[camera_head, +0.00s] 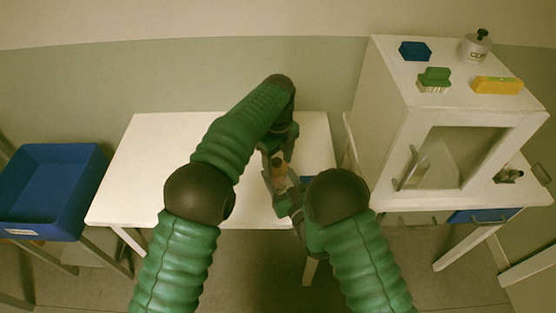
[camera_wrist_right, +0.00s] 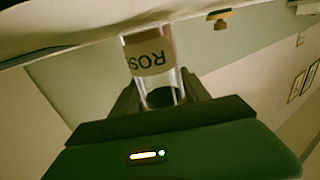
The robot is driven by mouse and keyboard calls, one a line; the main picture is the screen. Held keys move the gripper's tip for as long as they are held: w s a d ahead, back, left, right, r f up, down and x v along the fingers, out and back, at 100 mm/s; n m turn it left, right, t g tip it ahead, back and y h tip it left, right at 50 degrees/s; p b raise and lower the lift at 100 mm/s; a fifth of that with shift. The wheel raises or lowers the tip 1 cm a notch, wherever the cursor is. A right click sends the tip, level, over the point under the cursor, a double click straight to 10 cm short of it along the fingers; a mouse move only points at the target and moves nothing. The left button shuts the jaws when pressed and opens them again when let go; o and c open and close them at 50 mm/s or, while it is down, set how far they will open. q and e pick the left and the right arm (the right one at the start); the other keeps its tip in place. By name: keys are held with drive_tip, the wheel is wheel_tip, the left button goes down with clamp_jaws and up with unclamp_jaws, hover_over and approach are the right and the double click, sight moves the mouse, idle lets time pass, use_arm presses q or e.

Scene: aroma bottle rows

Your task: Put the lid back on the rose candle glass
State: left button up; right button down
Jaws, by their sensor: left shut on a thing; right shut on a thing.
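The rose candle glass (camera_wrist_right: 154,68) is clear, with a pale label reading "ROS" in the right wrist view. My right gripper (camera_wrist_right: 160,98) is shut on it. In the head view my right gripper (camera_head: 283,192) is low at the table's front edge, with the glass between its fingers. A small orange-brown piece (camera_head: 279,167), seemingly the lid, is just above the glass. My left gripper (camera_head: 272,160) reaches down from above and is shut at this piece. Whether the piece touches the glass cannot be told. My arms hide part of this area.
The white table (camera_head: 150,170) is bare on its left. A blue mat or tray (camera_head: 318,160) lies partly hidden at its right. A blue bin (camera_head: 50,190) stands left. A white cabinet (camera_head: 400,100) with items on top stands right.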

use_arm(q)
drive_tip(key=shift+f, duration=0.2)
drive_tip(key=o, duration=1.4)
wheel_tip(320, 180, up, 10)
drive_tip(key=shift+w+d+r, duration=0.1)
drive_tip(key=shift+w+r, duration=0.05)
drive_tip(key=shift+r, duration=0.8)
use_arm(e)
drive_tip(key=shift+c, duration=2.3)
unclamp_jaws()
